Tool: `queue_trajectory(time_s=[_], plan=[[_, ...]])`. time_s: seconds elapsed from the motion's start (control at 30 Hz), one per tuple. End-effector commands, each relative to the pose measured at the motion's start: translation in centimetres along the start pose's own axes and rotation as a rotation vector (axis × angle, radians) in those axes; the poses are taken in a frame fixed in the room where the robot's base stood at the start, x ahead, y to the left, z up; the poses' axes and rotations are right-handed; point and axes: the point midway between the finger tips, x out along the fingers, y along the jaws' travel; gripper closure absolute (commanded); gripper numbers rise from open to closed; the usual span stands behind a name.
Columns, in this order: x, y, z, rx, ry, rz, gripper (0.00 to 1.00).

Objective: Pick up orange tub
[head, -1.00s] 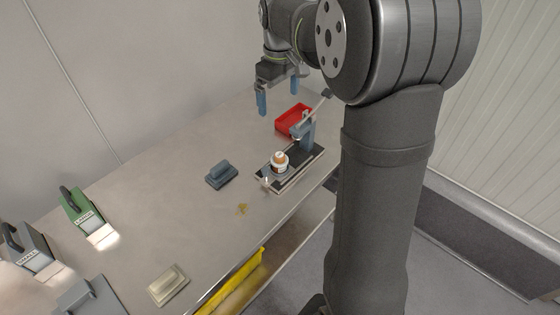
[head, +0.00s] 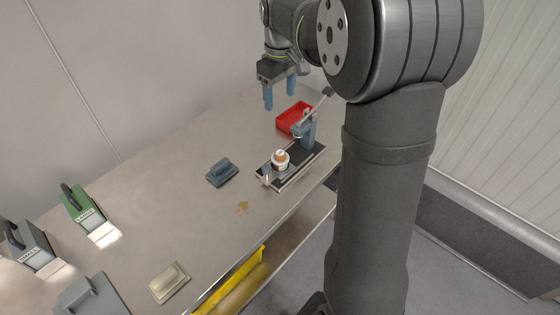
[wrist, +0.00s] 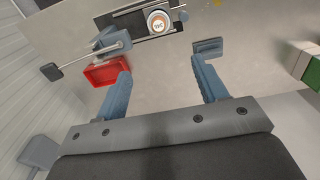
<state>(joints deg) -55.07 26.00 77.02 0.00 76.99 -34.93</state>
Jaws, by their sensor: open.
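The orange tub (head: 280,159) is a small round tub with a white lid and a white-and-orange side. It stands upright on a dark conveyor-like platform on the table. In the wrist view its lid (wrist: 158,21) shows from above at the top, beyond the fingertips. My gripper (head: 280,98) is open and empty, raised above the far part of the table, up and behind the tub. In the wrist view its two blue fingers (wrist: 162,78) stand wide apart with bare table between them.
A blue-grey press with a lever (head: 308,130) stands beside the tub on the platform. A red bin (head: 293,117) sits behind it. A blue-grey block (head: 222,172) lies to the left. Green (head: 84,207) and grey (head: 30,244) labelled devices stand farther left. The table between is mostly clear.

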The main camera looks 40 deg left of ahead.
Motion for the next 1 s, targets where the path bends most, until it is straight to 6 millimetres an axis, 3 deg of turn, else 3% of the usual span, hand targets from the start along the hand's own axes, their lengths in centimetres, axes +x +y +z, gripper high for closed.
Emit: queue_trajectory(time_s=[0.23, 0.43, 0.67, 1.0], plan=[[0.7, 0.0, 0.0, 0.000, -0.003, -0.002, 0.34], [7.3, 0.2, -0.1, 0.001, -0.006, -0.004, 0.34], [11.2, 0.2, -0.1, 0.001, -0.004, -0.003, 0.34], [18.4, 0.2, -0.1, 0.001, -0.004, -0.003, 0.34]])
